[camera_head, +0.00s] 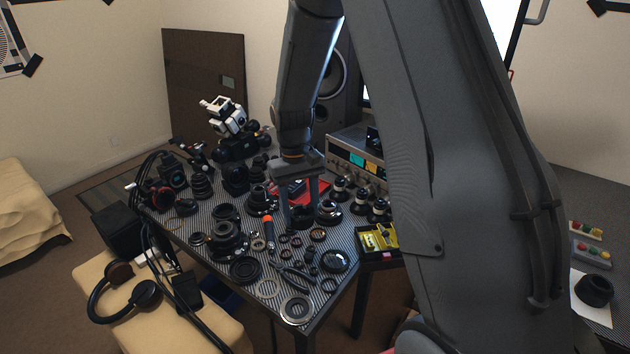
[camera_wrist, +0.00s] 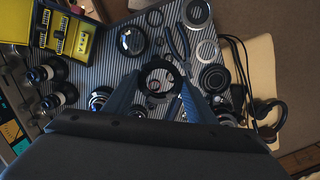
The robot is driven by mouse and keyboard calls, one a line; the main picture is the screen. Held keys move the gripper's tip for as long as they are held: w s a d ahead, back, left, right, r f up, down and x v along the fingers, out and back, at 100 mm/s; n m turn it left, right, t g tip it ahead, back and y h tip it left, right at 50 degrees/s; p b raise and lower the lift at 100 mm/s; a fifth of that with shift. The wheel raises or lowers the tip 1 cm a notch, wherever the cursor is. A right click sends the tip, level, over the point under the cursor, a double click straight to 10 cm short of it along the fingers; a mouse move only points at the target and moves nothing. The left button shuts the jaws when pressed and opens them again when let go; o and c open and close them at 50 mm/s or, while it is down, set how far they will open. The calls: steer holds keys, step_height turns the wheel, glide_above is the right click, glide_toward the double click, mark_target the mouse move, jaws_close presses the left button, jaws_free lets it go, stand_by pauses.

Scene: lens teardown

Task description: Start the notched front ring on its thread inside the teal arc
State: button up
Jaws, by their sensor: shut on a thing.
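My gripper (camera_head: 300,208) points down over the striped table and is shut on the notched front ring. In the wrist view, the ring (camera_wrist: 146,72) is black, with small notches on its edge, and sits between the two fingertips (camera_wrist: 160,84). Small parts on the table show through its open middle. In the head view the ring is too dark to tell from the parts around the fingers. I cannot make out the teal arc or the thread in either view. I cannot tell whether the ring touches anything below it.
The striped table (camera_head: 207,262) is crowded with lens parts. A glossy lens (camera_head: 334,261), pliers (camera_head: 296,275) and a pale ring (camera_head: 296,308) lie towards the front. A yellow case (camera_head: 378,238) stands at the right edge. A red tray (camera_head: 318,187) lies behind the gripper.

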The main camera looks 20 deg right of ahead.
steer(key=w+d+f+n+h, duration=0.1)
steer(key=w+d+n, duration=0.5)
steer(key=w+n, duration=0.1)
steer(key=n+t, duration=0.2)
steer(key=n, duration=0.7)
glide_above(328, 202)
step_height(328, 202, down, 2)
steer(key=shift+s+a+h+p, duration=0.1)
steer(key=shift+a+h+p, duration=0.05)
steer(key=shift+h+p, duration=0.25)
steer(key=shift+f+b, duration=1.55)
steer(key=shift+f, duration=1.7)
steer(key=shift+f, duration=0.4)
steer(key=o, duration=1.1)
